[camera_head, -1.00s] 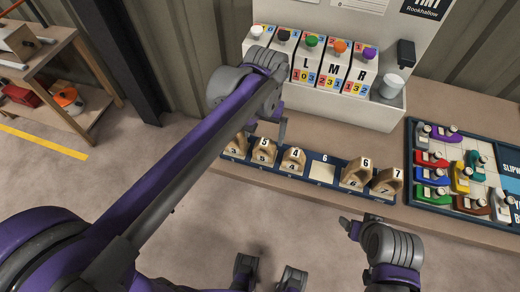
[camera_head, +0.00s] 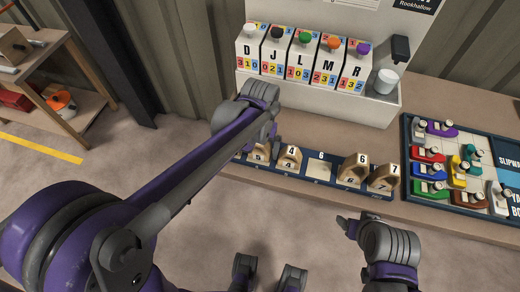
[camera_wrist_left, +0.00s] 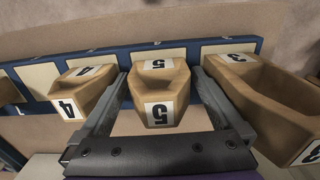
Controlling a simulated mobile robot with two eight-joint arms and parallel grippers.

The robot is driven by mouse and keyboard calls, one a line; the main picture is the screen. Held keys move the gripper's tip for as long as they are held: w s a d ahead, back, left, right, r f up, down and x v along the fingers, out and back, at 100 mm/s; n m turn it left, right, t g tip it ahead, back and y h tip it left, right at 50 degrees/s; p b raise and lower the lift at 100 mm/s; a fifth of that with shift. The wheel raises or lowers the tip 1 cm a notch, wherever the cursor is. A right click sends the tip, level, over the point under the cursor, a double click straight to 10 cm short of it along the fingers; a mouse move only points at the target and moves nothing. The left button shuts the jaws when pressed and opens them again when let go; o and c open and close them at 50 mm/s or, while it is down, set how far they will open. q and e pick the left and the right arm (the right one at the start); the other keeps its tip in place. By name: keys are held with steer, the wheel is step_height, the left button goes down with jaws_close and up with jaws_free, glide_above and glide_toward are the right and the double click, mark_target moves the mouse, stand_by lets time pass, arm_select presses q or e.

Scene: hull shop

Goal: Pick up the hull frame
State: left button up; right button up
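Several wooden hull frames stand in a row on a blue numbered rack (camera_head: 335,184). In the left wrist view, frame 5 (camera_wrist_left: 158,88) is between the two fingers of my left gripper (camera_wrist_left: 160,100), which is open with a finger on each side. Whether the fingers touch it I cannot tell. Frame 4 (camera_wrist_left: 88,90) is left of it and frame 3 (camera_wrist_left: 265,98) right. In the head view, my left gripper (camera_head: 276,146) is over the rack's left end and partly hides it. Frame 4 also shows there (camera_head: 290,158). My right gripper (camera_head: 347,224) is low, before the rack, its opening unclear.
Frames 6 (camera_head: 354,168) and 7 (camera_head: 384,178) stand at the rack's right, beyond a bare slot (camera_head: 319,170). A board with coloured pieces (camera_head: 430,198) lies right.

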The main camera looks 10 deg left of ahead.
arm_select(q)
steer(key=c, duration=1.3)
